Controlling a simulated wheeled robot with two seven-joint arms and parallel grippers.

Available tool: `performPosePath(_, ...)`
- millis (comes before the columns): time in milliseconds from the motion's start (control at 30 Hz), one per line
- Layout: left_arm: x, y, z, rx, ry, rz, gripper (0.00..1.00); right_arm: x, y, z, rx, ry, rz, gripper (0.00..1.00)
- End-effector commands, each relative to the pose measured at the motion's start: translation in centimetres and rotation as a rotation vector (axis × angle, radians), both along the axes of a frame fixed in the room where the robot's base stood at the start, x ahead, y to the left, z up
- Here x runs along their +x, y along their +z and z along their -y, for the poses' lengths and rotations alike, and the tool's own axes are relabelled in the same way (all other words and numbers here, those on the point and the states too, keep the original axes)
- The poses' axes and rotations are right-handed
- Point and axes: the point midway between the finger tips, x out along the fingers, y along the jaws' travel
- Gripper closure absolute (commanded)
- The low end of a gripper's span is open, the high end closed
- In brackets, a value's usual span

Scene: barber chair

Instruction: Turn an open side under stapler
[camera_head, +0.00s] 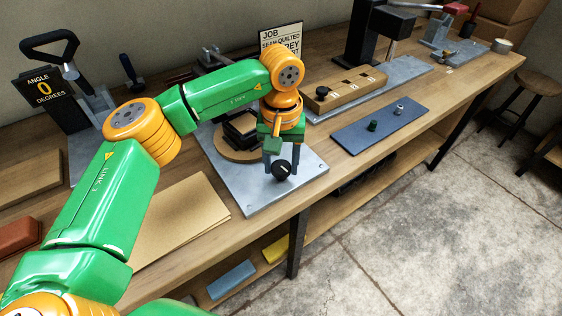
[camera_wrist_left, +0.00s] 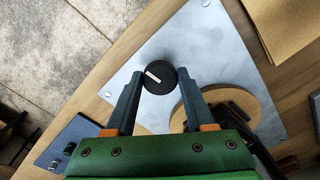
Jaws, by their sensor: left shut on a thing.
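A black knob (camera_head: 281,170) with a white pointer line stands on a grey metal plate (camera_head: 255,202) near the bench's front edge. The knob shows in the left wrist view (camera_wrist_left: 158,77) between the two fingertips. My left gripper (camera_head: 283,160) points down and is shut on this knob. Beside it on the plate is a round wooden disc (camera_head: 239,155), with a black blocky object (camera_head: 238,128) on it, partly hidden by my arm. I cannot tell for sure which item is the stapler. My right gripper is out of view.
A sign (camera_head: 48,90) reads "ANGLE 0 DEGREES". A job card (camera_head: 281,38) stands at the back, partly covered by my arm. A tan board (camera_head: 180,222) lies left of the plate. A blue-grey mat (camera_head: 378,124) with small knobs and a wooden block (camera_head: 343,92) are to the right.

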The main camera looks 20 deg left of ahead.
Motion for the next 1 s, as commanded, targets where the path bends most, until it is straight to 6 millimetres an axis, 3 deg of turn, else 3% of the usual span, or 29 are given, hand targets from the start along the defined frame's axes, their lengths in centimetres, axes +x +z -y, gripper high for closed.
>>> performPosePath(1000,0.16,0.18,-0.05,-0.003,0.948,0.008,1.0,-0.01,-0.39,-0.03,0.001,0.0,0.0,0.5)
